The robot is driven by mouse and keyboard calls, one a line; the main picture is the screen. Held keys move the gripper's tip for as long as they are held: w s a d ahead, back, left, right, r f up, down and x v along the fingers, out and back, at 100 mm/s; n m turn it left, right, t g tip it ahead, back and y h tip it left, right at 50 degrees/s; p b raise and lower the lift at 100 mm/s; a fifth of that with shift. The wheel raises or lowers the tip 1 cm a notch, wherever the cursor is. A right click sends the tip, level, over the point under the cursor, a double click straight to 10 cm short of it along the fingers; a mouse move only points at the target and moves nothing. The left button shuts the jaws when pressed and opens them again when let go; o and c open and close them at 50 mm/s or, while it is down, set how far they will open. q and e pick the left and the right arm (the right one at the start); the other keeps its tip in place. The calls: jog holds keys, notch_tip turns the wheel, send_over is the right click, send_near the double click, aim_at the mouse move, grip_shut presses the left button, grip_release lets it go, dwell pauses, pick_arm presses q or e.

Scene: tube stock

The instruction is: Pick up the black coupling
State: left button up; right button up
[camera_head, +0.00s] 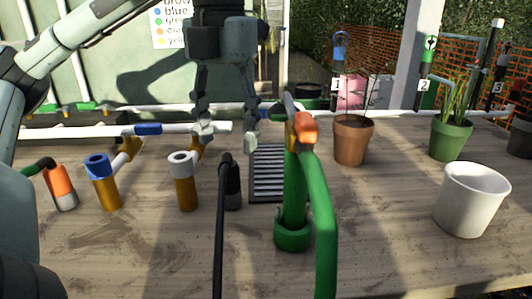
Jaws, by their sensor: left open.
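A black coupling (233,190) stands on the wooden table near the middle, beside a bent black hose (221,220) that partly covers it. My left gripper (226,138) points down with its fingers spread and nothing between them. It is above and beyond the black coupling in the picture, apart from it as far as I can tell. My right gripper is not in view.
Upright couplings stand to the left: white-and-yellow (185,190), blue-and-yellow (106,190), orange-and-white (62,188). A green pipe (294,190) rises close on the right, before a slotted dark tray (268,160). A white pot (468,205) and plant pots (352,143) stand right.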

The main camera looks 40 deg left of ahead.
aim_at(229, 153)
pick_arm(q)
jog(key=shift+w, duration=0.4)
jog(key=shift+w+f, duration=0.1)
jog(key=shift+f, duration=0.25)
jog(key=shift+s+f+b, duration=0.25)
jog(key=shift+f+b, duration=0.05)
jog(key=shift+f, duration=0.6)
jog(key=shift+a+f, duration=0.15)
jog(key=shift+f, duration=0.2)
jog(key=f, duration=0.3)
jog(key=shift+s+a+f, duration=0.15)
jog(key=shift+a+f, duration=0.05)
jog(key=shift+f, duration=0.55)
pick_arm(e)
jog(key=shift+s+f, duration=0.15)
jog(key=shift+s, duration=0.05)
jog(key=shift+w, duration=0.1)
